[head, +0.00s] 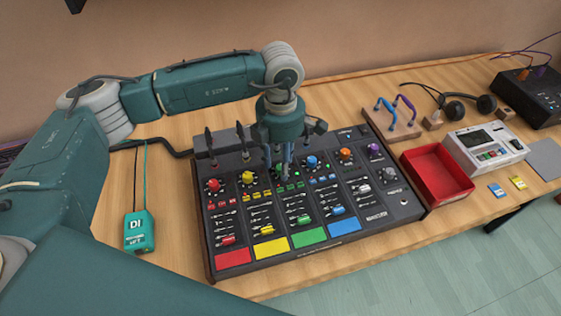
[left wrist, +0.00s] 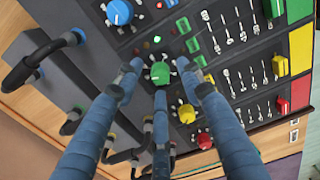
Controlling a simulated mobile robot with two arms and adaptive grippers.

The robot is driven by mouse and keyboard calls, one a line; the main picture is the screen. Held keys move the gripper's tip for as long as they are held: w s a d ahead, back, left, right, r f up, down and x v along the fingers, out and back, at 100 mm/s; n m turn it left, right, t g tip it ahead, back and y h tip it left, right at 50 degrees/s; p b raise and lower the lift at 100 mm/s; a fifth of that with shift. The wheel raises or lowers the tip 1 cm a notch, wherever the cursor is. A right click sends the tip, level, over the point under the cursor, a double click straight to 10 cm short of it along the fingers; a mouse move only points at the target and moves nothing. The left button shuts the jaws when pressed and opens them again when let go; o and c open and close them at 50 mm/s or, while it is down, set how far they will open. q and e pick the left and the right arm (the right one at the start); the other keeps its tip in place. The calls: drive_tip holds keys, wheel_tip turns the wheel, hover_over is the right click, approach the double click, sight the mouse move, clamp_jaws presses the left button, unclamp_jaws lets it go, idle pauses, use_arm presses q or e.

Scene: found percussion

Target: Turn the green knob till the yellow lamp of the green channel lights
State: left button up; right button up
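The mixing console (head: 295,243) lies on the table with coloured knobs and channel strips. The green knob (left wrist: 160,73) shows in the left wrist view, with fingers of my left gripper (left wrist: 160,78) standing around it. A gap seems to show between the fingertips and the knob, so the gripper looks open. In the head view the left gripper (head: 281,172) points down at the green channel and mostly hides the knob. A small green light (left wrist: 157,39) glows near the knob. I see no lit yellow lamp. My right gripper is out of view.
Yellow (head: 248,178) and blue (head: 311,162) knobs flank the green channel. Cable plugs (head: 245,145) stand at the console's back edge. A red tray (head: 437,173) and a white device (head: 483,147) sit to the right, a teal DI box (head: 139,232) to the left.

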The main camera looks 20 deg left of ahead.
use_arm(q)
wheel_tip(320, 180, up, 11)
drive_tip(key=shift+r, duration=0.2)
idle(0.6)
